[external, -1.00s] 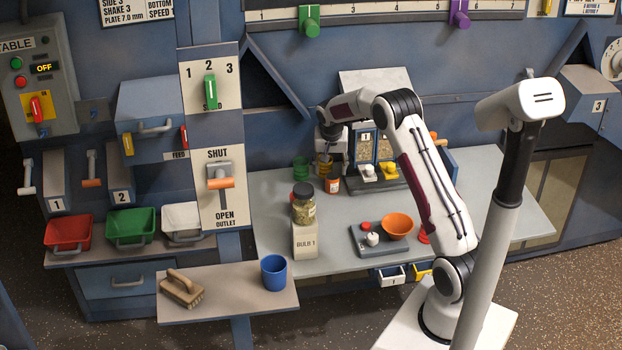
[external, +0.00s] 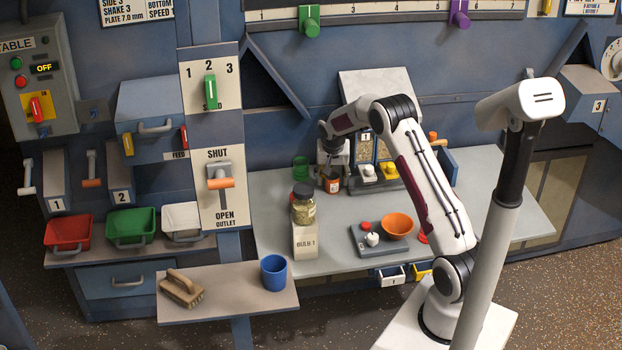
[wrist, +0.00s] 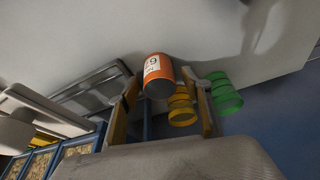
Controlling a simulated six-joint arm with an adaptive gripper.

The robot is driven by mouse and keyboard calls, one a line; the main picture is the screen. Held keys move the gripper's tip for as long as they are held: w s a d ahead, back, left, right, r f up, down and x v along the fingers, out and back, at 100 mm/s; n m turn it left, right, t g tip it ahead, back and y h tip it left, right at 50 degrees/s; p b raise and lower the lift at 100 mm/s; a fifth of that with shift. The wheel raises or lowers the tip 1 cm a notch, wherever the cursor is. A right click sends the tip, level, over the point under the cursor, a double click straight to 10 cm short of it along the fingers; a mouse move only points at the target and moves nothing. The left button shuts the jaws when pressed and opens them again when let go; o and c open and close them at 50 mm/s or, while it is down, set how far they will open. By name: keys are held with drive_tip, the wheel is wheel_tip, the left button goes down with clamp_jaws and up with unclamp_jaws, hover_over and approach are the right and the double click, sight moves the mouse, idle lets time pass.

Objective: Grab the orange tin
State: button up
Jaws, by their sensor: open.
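The orange tin (external: 332,186) stands on the grey worktop, left of the display with the yellow and white knobs. In the wrist view the orange tin (wrist: 157,72), with a white label, shows between my two fingers, at the level of their tips. My gripper (external: 331,172) is just above or around the tin in the external view; contact cannot be told. In the wrist view my gripper (wrist: 161,83) is open, with a finger on each side of the tin.
A yellow tin (wrist: 182,106) and a green tin (wrist: 225,95) stand close by. The green tin (external: 301,168) also shows in the external view. A jar (external: 304,208) stands on a block in front. An orange bowl (external: 397,226) lies to the right.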

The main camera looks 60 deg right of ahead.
idle(0.3)
drive_tip(key=c, duration=1)
drive_tip(key=shift+r, duration=0.2)
drive_tip(key=shift+s+a+r, duration=0.1)
drive_tip(key=shift+r, duration=0.05)
wheel_tip(320, 180, up, 6)
drive_tip(key=s+a, duration=1.4)
drive_tip(key=shift+r, duration=0.15)
